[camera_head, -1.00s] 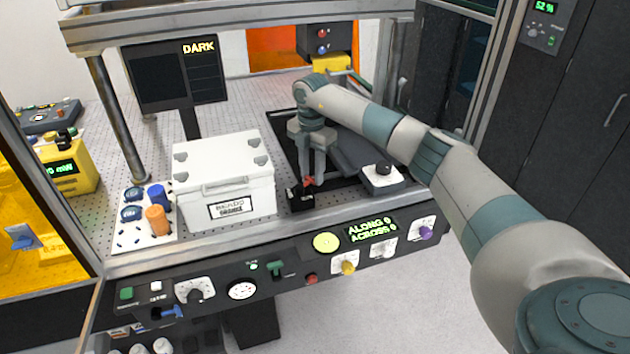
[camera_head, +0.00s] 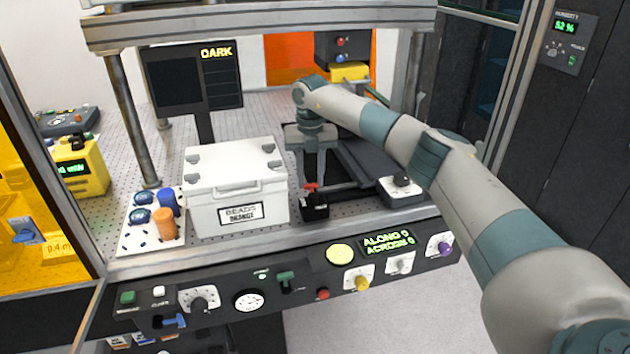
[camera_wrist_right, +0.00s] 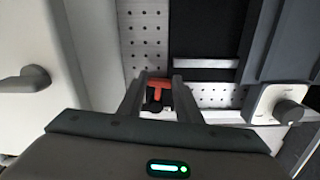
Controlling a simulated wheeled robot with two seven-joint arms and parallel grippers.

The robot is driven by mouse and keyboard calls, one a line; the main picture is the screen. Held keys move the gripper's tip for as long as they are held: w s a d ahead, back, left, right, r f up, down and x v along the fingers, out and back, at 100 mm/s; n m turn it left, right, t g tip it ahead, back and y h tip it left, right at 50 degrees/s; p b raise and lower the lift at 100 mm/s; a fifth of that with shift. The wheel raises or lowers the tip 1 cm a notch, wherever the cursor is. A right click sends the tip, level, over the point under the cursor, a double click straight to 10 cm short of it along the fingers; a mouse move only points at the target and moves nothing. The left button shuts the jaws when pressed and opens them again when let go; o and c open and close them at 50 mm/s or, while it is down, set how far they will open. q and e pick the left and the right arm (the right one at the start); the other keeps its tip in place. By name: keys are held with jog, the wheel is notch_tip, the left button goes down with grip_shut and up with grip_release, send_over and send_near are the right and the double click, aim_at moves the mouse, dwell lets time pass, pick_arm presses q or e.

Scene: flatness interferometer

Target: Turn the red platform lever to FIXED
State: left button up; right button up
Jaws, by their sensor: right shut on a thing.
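The red platform lever (camera_head: 310,187) sits on a small black block (camera_head: 314,211) near the front edge of the perforated table, just right of the white case. My right gripper (camera_head: 313,181) reaches down over it from above and is shut on the lever. In the right wrist view the red lever (camera_wrist_right: 158,88) shows between the two fingers (camera_wrist_right: 158,98), with the black block partly hidden below it. No label on the block can be read. My left gripper is not in view.
The white case (camera_head: 238,190) stands close left of the gripper. The front control panel (camera_head: 290,278) with knobs and switches runs below. A dark screen (camera_head: 195,80) reading DARK stands behind, and metal posts (camera_head: 133,120) flank the table.

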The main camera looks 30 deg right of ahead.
jog(key=shift+w+a+n, duration=0.15)
jog(key=shift+a+n, duration=0.1)
jog(key=shift+n, duration=0.35)
jog(key=shift+r, duration=0.1)
jog(key=o, duration=1)
jog(key=shift+o, duration=0.2)
